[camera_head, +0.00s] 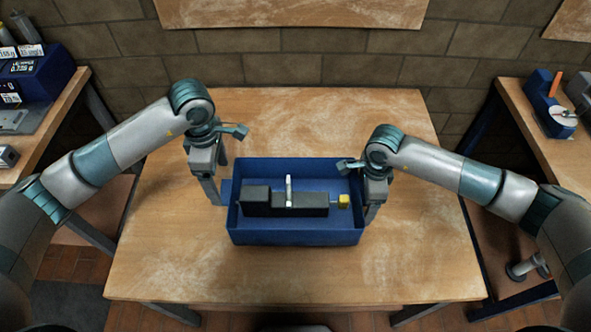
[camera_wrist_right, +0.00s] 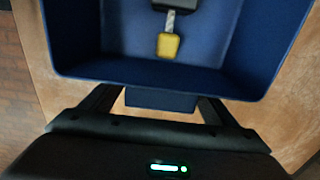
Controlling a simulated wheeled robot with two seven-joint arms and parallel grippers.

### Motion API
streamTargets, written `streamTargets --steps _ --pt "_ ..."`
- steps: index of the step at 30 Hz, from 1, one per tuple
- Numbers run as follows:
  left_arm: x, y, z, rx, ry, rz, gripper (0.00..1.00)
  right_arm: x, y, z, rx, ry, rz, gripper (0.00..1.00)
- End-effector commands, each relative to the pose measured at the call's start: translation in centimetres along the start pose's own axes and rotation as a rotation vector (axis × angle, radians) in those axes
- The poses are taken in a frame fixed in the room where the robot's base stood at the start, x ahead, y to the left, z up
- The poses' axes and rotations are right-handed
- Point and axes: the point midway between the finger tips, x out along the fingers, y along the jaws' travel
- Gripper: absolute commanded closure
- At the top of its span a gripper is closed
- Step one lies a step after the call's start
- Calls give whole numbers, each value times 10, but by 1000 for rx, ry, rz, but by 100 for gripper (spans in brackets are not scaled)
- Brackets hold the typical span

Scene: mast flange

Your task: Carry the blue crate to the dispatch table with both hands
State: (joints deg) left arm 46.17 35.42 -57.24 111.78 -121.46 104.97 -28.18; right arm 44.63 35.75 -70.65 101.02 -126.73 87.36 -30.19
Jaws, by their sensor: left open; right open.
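The blue crate (camera_head: 296,238) stands on the wooden table in front of me, with a black part (camera_head: 260,207) lying inside that has a yellow end (camera_head: 343,201). My left gripper (camera_head: 222,197) is open at the crate's left side, by a blue handle tab. My right gripper (camera_head: 370,210) is open at the crate's right side. In the right wrist view the crate (camera_wrist_right: 150,75) fills the upper part, and a blue handle tab (camera_wrist_right: 160,99) sits between the open fingers of my right gripper (camera_wrist_right: 160,104). Whether the fingers touch the handles is hidden.
The wooden table (camera_head: 420,255) is bare around the crate. A side table (camera_head: 40,150) at the left carries a blue device (camera_head: 35,75) and other equipment. Another side table (camera_head: 535,120) at the right carries a blue item (camera_head: 540,88). A brick wall is behind.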

Motion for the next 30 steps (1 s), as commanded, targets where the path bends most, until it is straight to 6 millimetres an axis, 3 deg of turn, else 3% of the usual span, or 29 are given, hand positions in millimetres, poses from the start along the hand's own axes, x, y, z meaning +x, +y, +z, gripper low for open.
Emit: streamTargets --steps 8,24,30 --pt "0 0 0 0 0 0 19 -14 -1 0 -1 -1 -3 19" --pt "0 0 0 0 0 0 19 -100 -1 0 -1 0 -2 19" --pt "0 0 0 0 0 0 19 -117 0 0 0 0 -1 19"
